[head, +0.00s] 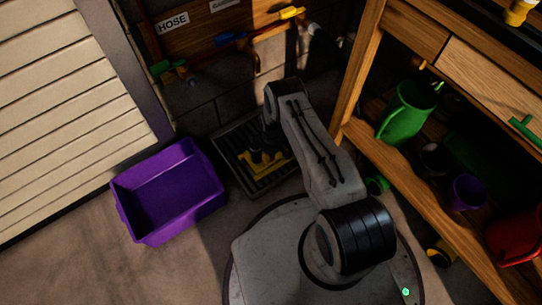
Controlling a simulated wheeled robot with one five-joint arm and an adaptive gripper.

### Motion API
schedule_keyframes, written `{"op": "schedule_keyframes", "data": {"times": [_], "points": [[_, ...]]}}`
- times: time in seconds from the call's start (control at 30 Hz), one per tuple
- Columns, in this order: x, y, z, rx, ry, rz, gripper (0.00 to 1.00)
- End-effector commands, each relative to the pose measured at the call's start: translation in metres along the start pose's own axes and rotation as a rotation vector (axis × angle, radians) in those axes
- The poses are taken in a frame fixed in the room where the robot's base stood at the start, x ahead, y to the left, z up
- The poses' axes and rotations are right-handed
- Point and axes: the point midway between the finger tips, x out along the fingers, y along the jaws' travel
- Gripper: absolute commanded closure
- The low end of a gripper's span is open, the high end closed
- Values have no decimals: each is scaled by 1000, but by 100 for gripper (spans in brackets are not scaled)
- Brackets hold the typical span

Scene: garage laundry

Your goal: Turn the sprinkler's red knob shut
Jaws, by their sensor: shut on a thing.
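A yellow and black sprinkler (279,160) sits low on the dark floor grate (229,152), partly covered by my arm. My arm reaches over the grate and bends down at its far end. My gripper (260,156) is small and dark in this view, down at the sprinkler's top. It is shut on a part there, which seems to be the knob. I cannot make out any red of the knob. The gripper and the arm hide that spot, and the fingertips are hard to separate from the dark sprinkler parts.
A purple tub (168,193) stands left of the grate. A wooden bench (425,180) on the right holds a green watering can (404,112), a purple cup (466,191) and a red item (515,240). Pipes with a blue valve handle (231,38) run along the back wall.

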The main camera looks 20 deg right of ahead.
Motion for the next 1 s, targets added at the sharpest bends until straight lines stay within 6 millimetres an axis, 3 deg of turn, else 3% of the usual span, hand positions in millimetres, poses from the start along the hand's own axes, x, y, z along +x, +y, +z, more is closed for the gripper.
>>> {"op": "schedule_keyframes", "data": {"times": [0.03, 0.07, 0.33, 0.73, 1.0], "points": [[1, 0, 0, 0, 0, 0, 100], [1, 0, 0, 0, 0, 0, 71], [1, 0, 0, 1, 0, 0, 47], [-7, 1, -1, 1, 1, 1, 47], [-44, 1, -1, 1, 3, 2, 47]]}}
